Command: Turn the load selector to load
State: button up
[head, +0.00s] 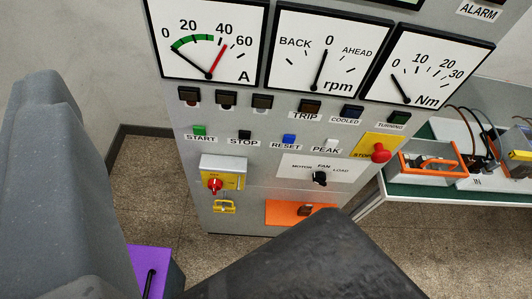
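The load selector (320,179) is a small black knob on a white plate (293,174) low on the grey cabinet front. The words MOTOR, FAN and LOAD stand in an arc above it, with LOAD at the right. The knob is too small for me to tell which word it points at. I see no fingertips of my gripper. Large grey and black shapes fill the left and bottom of the view, apart from the selector in the picture; they look like parts of my arm.
A red emergency knob (380,153) on yellow stands right of the selector. A red rotary switch (215,185) is at left, an orange plate (286,213) below. Buttons (289,139) and meters are above. A green-topped bench (400,192) is at right; a purple object (135,262) is lower left.

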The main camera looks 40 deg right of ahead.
aim_at(319, 177)
jog(key=z, duration=1.35)
jog(key=k, duration=0.5)
jog(key=z, duration=0.75)
jog(key=i, duration=0.25)
jog(key=u, duration=0.4)
